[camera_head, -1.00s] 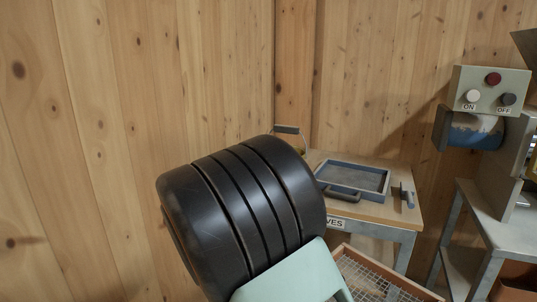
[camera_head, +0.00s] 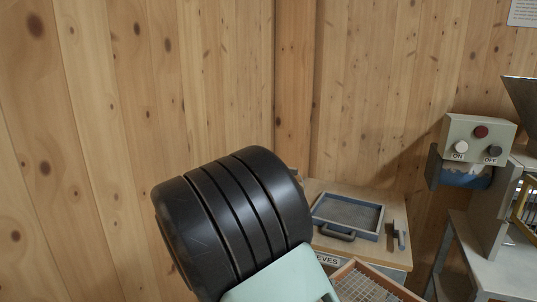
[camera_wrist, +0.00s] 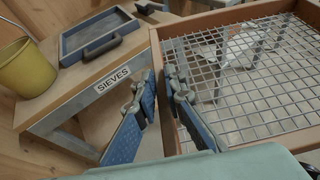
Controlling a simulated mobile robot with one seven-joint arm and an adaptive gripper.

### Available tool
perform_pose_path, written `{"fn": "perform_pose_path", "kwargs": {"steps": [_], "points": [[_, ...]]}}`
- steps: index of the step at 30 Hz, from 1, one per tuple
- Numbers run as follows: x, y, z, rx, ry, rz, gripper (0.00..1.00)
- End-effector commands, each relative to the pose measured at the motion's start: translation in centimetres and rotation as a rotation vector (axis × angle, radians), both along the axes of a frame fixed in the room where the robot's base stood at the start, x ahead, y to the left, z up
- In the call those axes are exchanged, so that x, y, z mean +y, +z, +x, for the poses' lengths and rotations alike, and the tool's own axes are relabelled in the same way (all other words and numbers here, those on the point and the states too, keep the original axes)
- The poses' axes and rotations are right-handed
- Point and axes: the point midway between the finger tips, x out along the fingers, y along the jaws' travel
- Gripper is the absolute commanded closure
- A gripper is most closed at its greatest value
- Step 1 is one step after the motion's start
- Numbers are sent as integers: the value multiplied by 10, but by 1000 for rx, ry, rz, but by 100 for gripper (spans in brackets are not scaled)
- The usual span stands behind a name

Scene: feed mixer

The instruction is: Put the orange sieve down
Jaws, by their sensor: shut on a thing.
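The orange sieve (camera_wrist: 256,89) has an orange-brown frame and a wire mesh. It is large at the right of the wrist view, and part of it shows at the bottom of the head view (camera_head: 347,275). My gripper (camera_wrist: 160,92) is shut on the left wall of its frame, one blue-padded finger on each side. The sieve is held in front of the wooden table (camera_wrist: 37,107) labelled SIEVES. In the head view (camera_head: 398,250) its corner overlaps the table's front edge. My gripper's fingers are hidden in the head view.
A blue sieve (camera_head: 349,214) with a dark handle lies on the table. A small tool (camera_head: 398,236) lies to its right. A yellow bucket (camera_wrist: 25,68) stands at the table's left. A machine with an ON/OFF box (camera_head: 478,140) stands at the right.

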Motion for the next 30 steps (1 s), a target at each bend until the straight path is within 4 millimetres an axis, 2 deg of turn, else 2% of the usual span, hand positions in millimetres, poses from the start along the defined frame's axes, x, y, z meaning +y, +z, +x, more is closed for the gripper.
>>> {"fn": "perform_pose_path", "kwargs": {"steps": [1, 15, 21, 30], "points": [[0, 19, 0, 1, 0, -4, 100], [-1, 91, 0, 2, 2, -4, 100], [-1, 109, -1, 0, 1, -3, 100], [-2, 113, -1, 2, -2, -1, 100]]}}
